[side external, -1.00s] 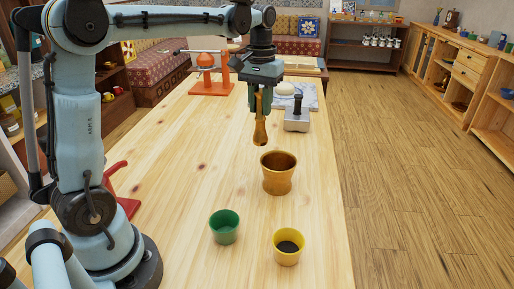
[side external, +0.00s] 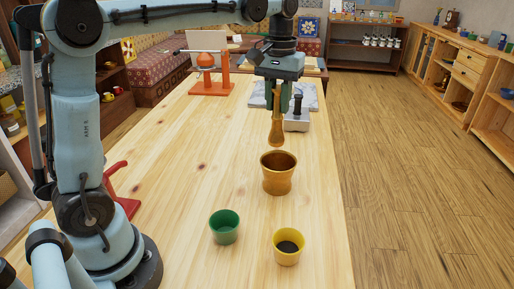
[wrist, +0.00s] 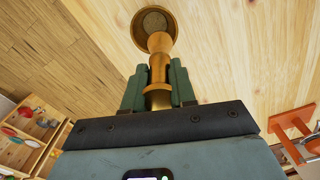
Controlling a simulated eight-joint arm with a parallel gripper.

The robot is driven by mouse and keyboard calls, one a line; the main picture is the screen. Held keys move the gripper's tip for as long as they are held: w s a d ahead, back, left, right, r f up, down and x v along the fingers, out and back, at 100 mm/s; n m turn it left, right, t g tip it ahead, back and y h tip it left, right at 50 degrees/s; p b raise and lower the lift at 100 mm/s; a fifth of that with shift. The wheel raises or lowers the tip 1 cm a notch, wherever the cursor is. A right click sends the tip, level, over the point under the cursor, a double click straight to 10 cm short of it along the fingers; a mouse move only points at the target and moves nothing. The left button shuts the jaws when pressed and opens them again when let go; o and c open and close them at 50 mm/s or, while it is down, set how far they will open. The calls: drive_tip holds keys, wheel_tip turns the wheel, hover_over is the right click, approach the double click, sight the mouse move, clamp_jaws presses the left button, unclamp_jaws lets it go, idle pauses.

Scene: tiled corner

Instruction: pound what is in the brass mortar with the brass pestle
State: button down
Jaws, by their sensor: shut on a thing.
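The brass pestle (side external: 277,130) hangs upright, head down, in my gripper (side external: 278,103), which is shut on its upper part. The brass mortar (side external: 277,181) stands upright on the wooden table, and the pestle's head is just above its rim, near the middle in the side view. In the wrist view the pestle (wrist: 158,62) sits between the fingers of my gripper (wrist: 159,85). The mortar (wrist: 139,40) shows beyond the pestle there, with grainy brownish matter (wrist: 154,20) inside, partly covered by the pestle.
A green cup (side external: 224,227) and a yellow cup (side external: 288,246) with dark contents stand in front of the mortar. A grey-and-black tool (side external: 297,114) is behind it. An orange press (side external: 209,72) stands at the back and a red-handled thing (side external: 119,187) at left. The table's middle is clear.

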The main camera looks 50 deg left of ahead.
sight(281, 130)
drive_tip(key=shift+d+r, duration=0.15)
drive_tip(key=shift+d, duration=0.5)
drive_tip(key=shift+f, duration=4.45)
drive_tip(key=shift+f, duration=0.1)
drive_tip(key=shift+f, duration=1.5)
drive_tip(key=shift+r, duration=1.6)
drive_tip(key=shift+f, duration=0.1)
drive_tip(key=shift+w, duration=0.1)
